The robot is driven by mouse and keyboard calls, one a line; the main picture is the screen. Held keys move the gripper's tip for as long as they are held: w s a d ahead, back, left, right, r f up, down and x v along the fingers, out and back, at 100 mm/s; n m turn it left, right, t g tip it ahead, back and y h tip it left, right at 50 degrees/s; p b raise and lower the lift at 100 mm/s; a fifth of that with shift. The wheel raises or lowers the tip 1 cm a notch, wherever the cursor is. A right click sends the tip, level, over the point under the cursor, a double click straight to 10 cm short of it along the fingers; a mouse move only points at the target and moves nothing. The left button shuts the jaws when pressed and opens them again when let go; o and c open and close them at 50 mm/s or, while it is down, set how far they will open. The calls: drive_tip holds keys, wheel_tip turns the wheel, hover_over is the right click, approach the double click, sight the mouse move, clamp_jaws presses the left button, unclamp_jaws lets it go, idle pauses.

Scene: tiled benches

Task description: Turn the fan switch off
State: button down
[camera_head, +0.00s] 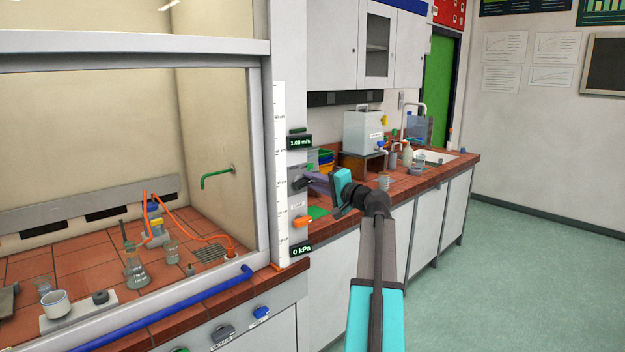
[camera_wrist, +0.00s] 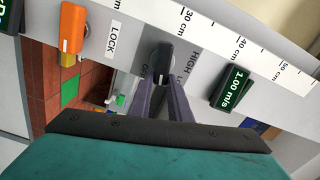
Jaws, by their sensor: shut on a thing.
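The fan switch is a dark rotary knob (camera_wrist: 164,56) on the grey front post of the fume hood. It also shows in the head view (camera_head: 299,183), just left of my fingertips. My gripper (camera_wrist: 163,84) has its two dark fingers closed on the knob, one on each side. In the head view my gripper (camera_head: 315,184) reaches the post from the right. I cannot tell clearly which setting the knob points to.
A green-lit display (camera_wrist: 237,87) reads 1.00 m/s beside the knob. An orange lock switch (camera_wrist: 73,27) sits on its other side, near a kPa display (camera_head: 302,251). A ruler strip (camera_head: 280,180) runs along the post. The floor (camera_head: 540,260) at right is clear.

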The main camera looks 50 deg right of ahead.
drive_tip(key=shift+f+m+p, duration=0.25)
drive_tip(key=shift+m+p, duration=0.1)
drive_tip(key=shift+m, duration=0.95)
drive_tip(key=shift+f, duration=0.1)
drive_tip(key=c, duration=1.6)
unclamp_jaws()
drive_tip(key=shift+c, duration=0.2)
drive_tip(key=shift+s, duration=0.1)
drive_tip(key=s+a+b, duration=0.1)
drive_tip(key=s+b, duration=0.1)
drive_tip(key=s, duration=1.1)
drive_tip(key=shift+s, duration=0.3)
drive_tip(key=shift+s, duration=0.1)
